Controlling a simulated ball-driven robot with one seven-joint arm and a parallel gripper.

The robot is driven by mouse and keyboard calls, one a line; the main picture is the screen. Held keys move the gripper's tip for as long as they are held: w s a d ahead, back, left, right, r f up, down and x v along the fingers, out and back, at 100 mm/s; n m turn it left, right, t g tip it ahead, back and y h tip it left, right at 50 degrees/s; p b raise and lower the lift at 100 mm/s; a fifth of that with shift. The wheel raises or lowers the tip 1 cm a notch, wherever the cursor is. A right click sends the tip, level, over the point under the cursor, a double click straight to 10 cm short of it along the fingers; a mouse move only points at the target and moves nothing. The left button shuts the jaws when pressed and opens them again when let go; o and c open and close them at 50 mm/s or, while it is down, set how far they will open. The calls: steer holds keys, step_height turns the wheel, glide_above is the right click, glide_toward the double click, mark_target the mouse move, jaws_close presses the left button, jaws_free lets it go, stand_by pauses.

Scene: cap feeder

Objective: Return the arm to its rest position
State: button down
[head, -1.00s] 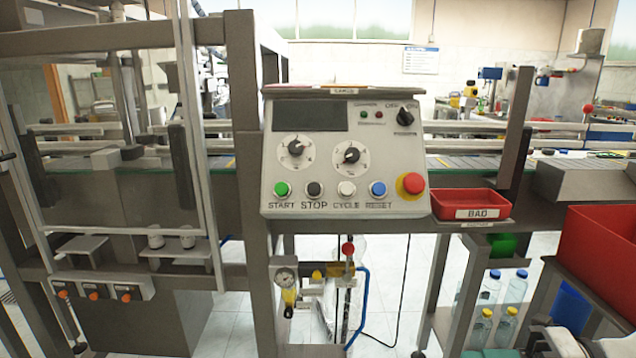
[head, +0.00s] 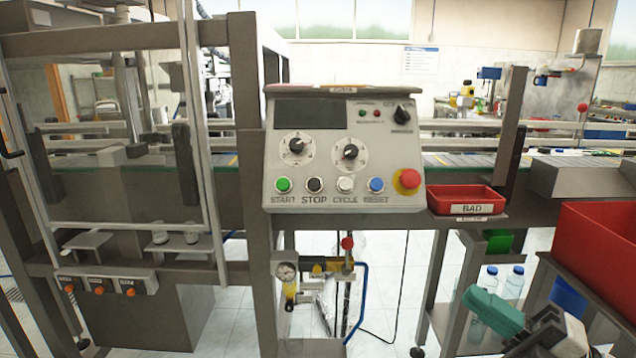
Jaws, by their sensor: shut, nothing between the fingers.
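Part of my arm shows at the bottom right in the head view, a teal link beside a grey joint. It stands in front of the lower shelf with the bottles. I make out no fingers on it, so my gripper is not in view.
A control panel (head: 338,190) with several buttons and a red knob stands in the middle. A red tray marked BAD (head: 466,200) is right of it. A larger red bin (head: 598,250) stands close to my arm. Clear bottles (head: 514,284) stand below. A framed guard (head: 205,120) is at left.

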steer(key=d+f+m+t+h, duration=0.3)
steer(key=d+m+t+h, duration=0.3)
steer(key=m+h, duration=0.65)
steer(key=d+f+m+t+h, duration=0.3)
steer(key=d+m+h, duration=0.5)
steer(key=m+h, duration=0.4)
steer(key=s+f+m+g+y, duration=0.1)
steer(key=s+f+m+g, duration=0.35)
steer(key=f, duration=0.65)
steer(key=s+f+m+g, duration=0.2)
steer(key=s+f+g, duration=0.45)
steer(key=f, duration=0.45)
steer(key=s+a+f+n+g+y, duration=0.1)
steer(key=s+a+f+g+y, duration=0.1)
steer(key=s+a+f+g, duration=0.45)
steer(key=s+a+f+g+y, duration=0.2)
steer(key=s+f+g+y, duration=0.1)
steer(key=s, duration=0.7)
step_height(320, 180, up, 20)
steer(key=s+p, duration=0.1)
steer(key=p, duration=1.8)
steer(key=shift+f+n, duration=0.2)
steer(key=shift+n, duration=0.1)
